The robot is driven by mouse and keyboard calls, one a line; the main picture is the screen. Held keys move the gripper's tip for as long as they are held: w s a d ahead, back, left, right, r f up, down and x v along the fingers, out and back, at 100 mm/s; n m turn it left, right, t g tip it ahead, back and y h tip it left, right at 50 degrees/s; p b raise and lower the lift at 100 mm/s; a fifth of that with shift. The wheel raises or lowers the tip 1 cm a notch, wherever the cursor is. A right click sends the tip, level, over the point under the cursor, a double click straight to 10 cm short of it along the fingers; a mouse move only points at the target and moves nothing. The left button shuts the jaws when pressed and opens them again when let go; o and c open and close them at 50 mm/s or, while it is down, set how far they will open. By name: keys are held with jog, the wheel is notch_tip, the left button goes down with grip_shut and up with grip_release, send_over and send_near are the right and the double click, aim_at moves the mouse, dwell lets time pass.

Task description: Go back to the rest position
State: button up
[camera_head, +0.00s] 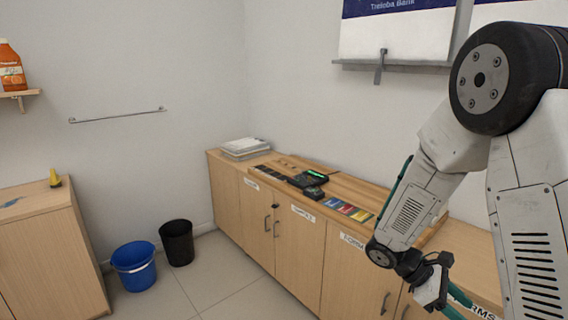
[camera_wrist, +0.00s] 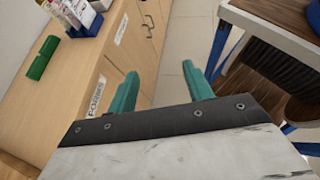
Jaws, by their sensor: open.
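My gripper (camera_head: 452,296) hangs at the end of my arm at the lower right of the head view, in front of the counter's cabinet doors. In the wrist view my gripper (camera_wrist: 160,85) shows two teal fingers spread apart with nothing between them. Below and between the fingers are the cabinet front and the tiled floor. The wooden counter (camera_head: 345,187) runs along the back wall, and its right part is partly hidden by my arm.
On the counter are a dark device with a green display (camera_head: 315,174), coloured cards (camera_head: 348,209) and stacked papers (camera_head: 245,146). A blue bucket (camera_head: 134,268) and a black bin (camera_head: 177,243) stand on the floor. The wrist view shows a green cylinder (camera_wrist: 42,58) and a dark-topped table (camera_wrist: 285,18). Floor between is clear.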

jog(key=s+a+r+m+t+y, duration=0.4)
jog(key=s+a+r+m+y, duration=0.1)
jog(key=s+a+r, duration=0.2)
jog(key=s+a+r+m+t+y, duration=0.4)
jog(key=s+a+r, duration=0.3)
jog(key=r, duration=0.5)
jog(key=shift+s+m+y, duration=0.4)
jog(key=shift+s+m, duration=0.5)
jog(key=shift+s, duration=0.25)
jog(key=shift+a, duration=0.1)
